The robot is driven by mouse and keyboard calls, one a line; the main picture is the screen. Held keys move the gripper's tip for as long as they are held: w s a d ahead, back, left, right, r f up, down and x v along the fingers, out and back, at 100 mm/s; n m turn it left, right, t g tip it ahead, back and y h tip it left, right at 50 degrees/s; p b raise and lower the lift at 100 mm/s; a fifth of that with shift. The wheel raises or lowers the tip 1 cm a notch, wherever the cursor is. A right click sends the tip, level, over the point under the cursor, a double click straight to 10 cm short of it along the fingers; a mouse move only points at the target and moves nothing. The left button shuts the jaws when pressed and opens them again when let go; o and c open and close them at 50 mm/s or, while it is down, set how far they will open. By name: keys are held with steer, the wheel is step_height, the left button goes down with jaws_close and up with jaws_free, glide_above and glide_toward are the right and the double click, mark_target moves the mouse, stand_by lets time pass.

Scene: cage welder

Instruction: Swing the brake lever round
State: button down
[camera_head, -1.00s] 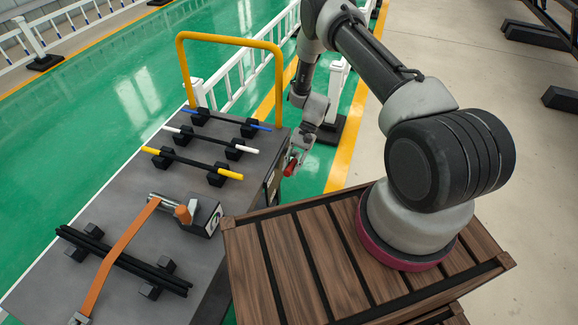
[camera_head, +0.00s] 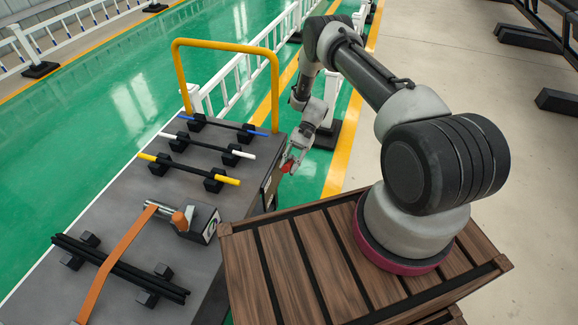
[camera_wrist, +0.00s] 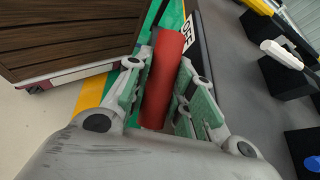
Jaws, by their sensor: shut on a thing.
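The brake lever (camera_wrist: 162,80) is a red bar at the right side of the grey cart (camera_head: 215,275). In the wrist view it runs lengthwise between the two finger pads of my gripper (camera_wrist: 158,95). My gripper is shut on it. A sign reading "OFF" (camera_wrist: 188,32) is on the cart's side just beyond the lever. In the head view the lever is a small red spot (camera_head: 289,162) at my gripper (camera_head: 291,160), beside the cart's far right corner. The lever's pivot is hidden.
Coloured rods (camera_head: 190,168) lie on black blocks on the cart, below a yellow handle rail (camera_head: 225,43). An orange strap (camera_head: 115,262) and a metal tool (camera_head: 168,213) lie nearer. My wooden-slatted base stands right of the cart. White fencing (camera_head: 240,75) runs behind.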

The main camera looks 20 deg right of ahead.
steer(key=c, duration=1.5)
jaws_free()
steer(key=v, duration=1.2)
